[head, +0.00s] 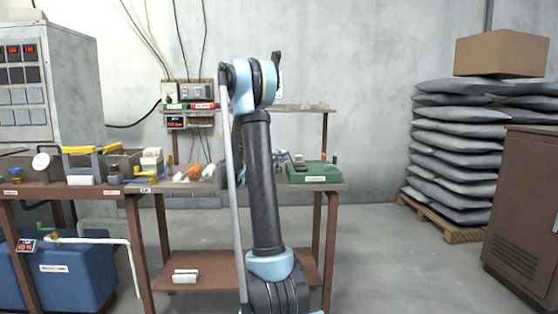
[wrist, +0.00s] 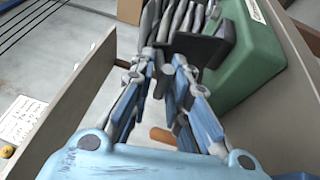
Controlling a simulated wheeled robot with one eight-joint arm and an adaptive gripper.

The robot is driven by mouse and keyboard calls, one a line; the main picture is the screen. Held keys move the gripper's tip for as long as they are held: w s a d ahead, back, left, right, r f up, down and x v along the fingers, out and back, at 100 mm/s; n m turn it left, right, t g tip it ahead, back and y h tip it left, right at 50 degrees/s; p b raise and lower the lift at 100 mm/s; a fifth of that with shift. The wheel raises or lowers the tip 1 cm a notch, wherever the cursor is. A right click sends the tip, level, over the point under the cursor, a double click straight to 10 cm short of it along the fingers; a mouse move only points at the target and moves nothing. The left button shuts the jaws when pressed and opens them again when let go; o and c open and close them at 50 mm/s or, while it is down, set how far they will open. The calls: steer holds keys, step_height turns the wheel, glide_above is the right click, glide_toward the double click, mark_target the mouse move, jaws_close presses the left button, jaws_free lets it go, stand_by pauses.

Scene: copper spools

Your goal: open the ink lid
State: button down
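My gripper (wrist: 185,48) shows in the wrist view, with its two blue and grey finger linkages drawing together toward the tips. Dark plates and grey bars overlap at the tips, so I cannot tell its opening or any hold. A green case (wrist: 243,48) with a white label lies just to its right. The green case (head: 314,178) also shows in the head view, on the right end of the middle table. A small dark-topped jar (head: 114,176) stands on the left table; I cannot tell if it is the ink. No ink lid is clearly identifiable. My arm hides the gripper in the head view.
The left table holds yellow-handled toolboxes (head: 80,150). A lower shelf (head: 205,270) carries a small white item. A blue tank (head: 70,272) stands under the left table. Stacked grey sacks (head: 455,150) and a brown cabinet (head: 527,215) stand right. The floor between is clear.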

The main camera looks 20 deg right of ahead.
steer(key=shift+s+f, duration=0.15)
steer(key=shift+s+d+r+m+g+y, duration=0.2)
steer(key=shift+d+r+m+g+y, duration=0.15)
steer(key=shift+d+r+y, duration=0.35)
steer(key=shift+s+d+r+m+y, duration=0.15)
steer(key=shift+d+m+y, duration=0.1)
steer(key=shift+y, duration=0.4)
steer(key=shift+s+d+r+m+y, duration=0.1)
steer(key=shift+d+r+m+y, duration=0.1)
steer(key=shift+y, duration=0.45)
steer(key=c, duration=1.7)
jaws_free()
steer(key=shift+w+f, duration=0.1)
steer(key=shift+f, duration=0.05)
steer(key=shift+w+a, duration=0.1)
steer(key=shift+a, duration=0.05)
steer(key=v, duration=1.1)
steer(key=shift+a, duration=0.4)
